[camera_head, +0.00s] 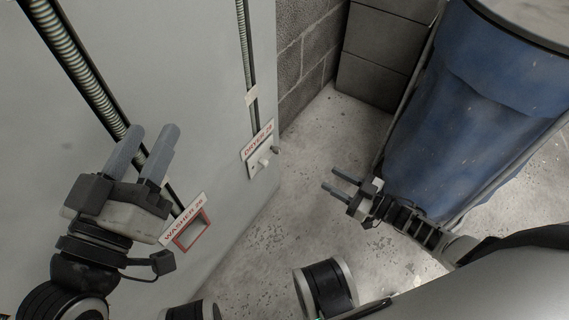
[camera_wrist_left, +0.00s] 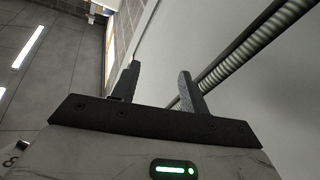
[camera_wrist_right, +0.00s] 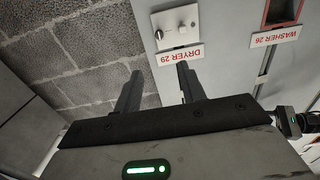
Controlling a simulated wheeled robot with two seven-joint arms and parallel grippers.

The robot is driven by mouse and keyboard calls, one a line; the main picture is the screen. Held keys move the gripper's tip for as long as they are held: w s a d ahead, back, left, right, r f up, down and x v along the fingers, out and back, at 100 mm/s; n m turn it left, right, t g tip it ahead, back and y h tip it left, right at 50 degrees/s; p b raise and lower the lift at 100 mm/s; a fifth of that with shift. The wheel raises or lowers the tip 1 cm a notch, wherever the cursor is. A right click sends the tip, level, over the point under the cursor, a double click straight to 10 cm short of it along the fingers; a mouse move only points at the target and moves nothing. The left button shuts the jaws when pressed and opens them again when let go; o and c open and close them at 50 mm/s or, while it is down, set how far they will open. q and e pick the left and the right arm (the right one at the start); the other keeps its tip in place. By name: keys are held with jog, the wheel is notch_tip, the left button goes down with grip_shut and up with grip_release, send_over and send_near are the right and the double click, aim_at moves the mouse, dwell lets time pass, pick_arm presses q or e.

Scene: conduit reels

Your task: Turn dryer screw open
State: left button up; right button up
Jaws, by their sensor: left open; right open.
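The label reading DRYER 29 (camera_head: 257,141) is on the grey panel, left of centre in the head view. Below it is a pale fitting (camera_head: 262,163) with a small knob. My left gripper (camera_head: 150,140) is open and empty in front of the panel, near the ribbed conduit.
A WASHER 26 label (camera_head: 183,218) with a red-framed recess (camera_head: 192,232) is on the panel below left. Ribbed conduits (camera_head: 75,60) run down the panel. A blue covered bin (camera_head: 470,110) stands at right. Speckled floor (camera_head: 310,200) is clear between panel and bin.

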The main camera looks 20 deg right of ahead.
jog(key=b, duration=0.2)
send_near(279, 151)
jog(key=w, duration=0.1)
jog(key=b+x, duration=0.1)
jog(key=x, duration=0.2)
jog(key=b+x, duration=0.1)
jog(key=x, duration=0.2)
jog(key=shift+s+a+f, duration=0.1)
jog(key=shift+a+f, duration=0.1)
jog(key=shift+a, duration=0.1)
pick_arm(q)
notch_tip(279, 151, up, 8)
jog(key=s+m+t+h, duration=0.1)
jog(key=m+t+h, duration=0.1)
jog(key=m+h, duration=0.5)
jog(key=shift+s+f+m, duration=0.15)
jog(key=shift+s+m, duration=0.05)
jog(key=shift+m, duration=0.9)
pick_arm(e)
jog(key=shift+w+a+r, duration=0.15)
jog(key=shift+w+a, duration=0.15)
jog(key=shift+w, duration=0.1)
pick_arm(q)
jog(key=shift+d, duration=0.1)
pick_arm(e)
grip_shut()
